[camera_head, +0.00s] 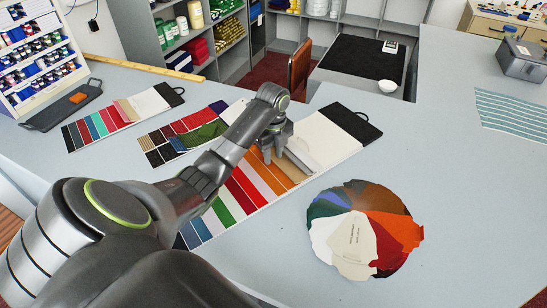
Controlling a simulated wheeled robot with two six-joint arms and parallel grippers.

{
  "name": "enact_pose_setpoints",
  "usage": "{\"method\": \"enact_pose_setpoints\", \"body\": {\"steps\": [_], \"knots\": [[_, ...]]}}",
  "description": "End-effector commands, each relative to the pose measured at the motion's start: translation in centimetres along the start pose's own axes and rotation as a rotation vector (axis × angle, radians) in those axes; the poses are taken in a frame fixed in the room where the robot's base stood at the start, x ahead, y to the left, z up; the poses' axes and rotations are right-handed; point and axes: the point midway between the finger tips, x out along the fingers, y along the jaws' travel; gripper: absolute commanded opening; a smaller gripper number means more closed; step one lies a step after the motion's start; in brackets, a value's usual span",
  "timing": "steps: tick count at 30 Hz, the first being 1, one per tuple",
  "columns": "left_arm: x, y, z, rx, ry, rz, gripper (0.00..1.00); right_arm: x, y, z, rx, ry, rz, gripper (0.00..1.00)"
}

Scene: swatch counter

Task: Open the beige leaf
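A long sample card (245,195) lies on the counter with rows of coloured strips, a pale cover end and a black hanger end. A beige-tan strip (292,167) crosses it beside the orange ones, partly hidden by my gripper. My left gripper (276,156) points down over the card at the orange and beige strips. I cannot tell whether its fingertips touch the card or how far apart they are. A round fan of coloured leaves (404,232) lies to the right, with cream-white leaves (328,232) at its front left. My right gripper is not in view.
Another striped card (118,115) and a patterned fabric card (178,132) lie to the left. A wooden ruler (146,68) lies along the back edge. A grey device (522,60) and a striped teal sheet (510,112) are at the right. The counter right of the fan is clear.

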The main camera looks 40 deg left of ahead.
Motion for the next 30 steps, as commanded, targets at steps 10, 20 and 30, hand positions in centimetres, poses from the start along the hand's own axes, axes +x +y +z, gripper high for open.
{"method": "enact_pose_setpoints", "body": {"steps": [10,20,30], "knots": [[0.17,0.03,0.0,0.001,0.0,0.0,0.29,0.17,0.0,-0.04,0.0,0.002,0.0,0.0],[0.18,0.02,0.0,0.0,0.0,0.0,0.0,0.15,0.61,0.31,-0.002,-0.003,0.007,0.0],[-0.2,-0.01,0.02,-0.001,0.0,0.0,0.0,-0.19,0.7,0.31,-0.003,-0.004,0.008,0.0]]}}
